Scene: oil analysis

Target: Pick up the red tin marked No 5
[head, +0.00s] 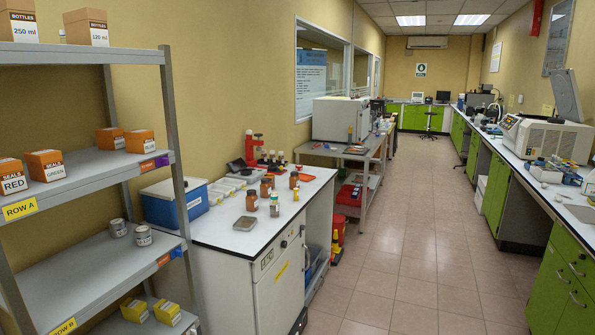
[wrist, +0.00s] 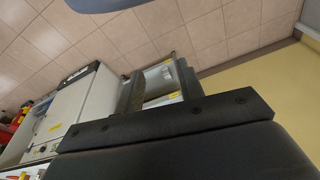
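I cannot make out a red tin marked No 5 in either view. Two small grey tins with pale labels stand on the middle shelf in the head view, a left one (head: 118,228) and a right one (head: 142,236); their markings are too small to read. My gripper (wrist: 160,80) shows in the wrist view with its two dark fingers apart. A grey surface with a yellow label shows between and beyond them, and I see nothing clearly held. My gripper is not in the head view.
A grey shelf rack (head: 85,170) with several boxes stands at left. A white-topped counter (head: 215,232) beside it carries a blue cooler (head: 175,203), bottles and a red stand (head: 253,150). Green cabinets (head: 495,190) line the right. The tiled floor (head: 400,260) between is clear.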

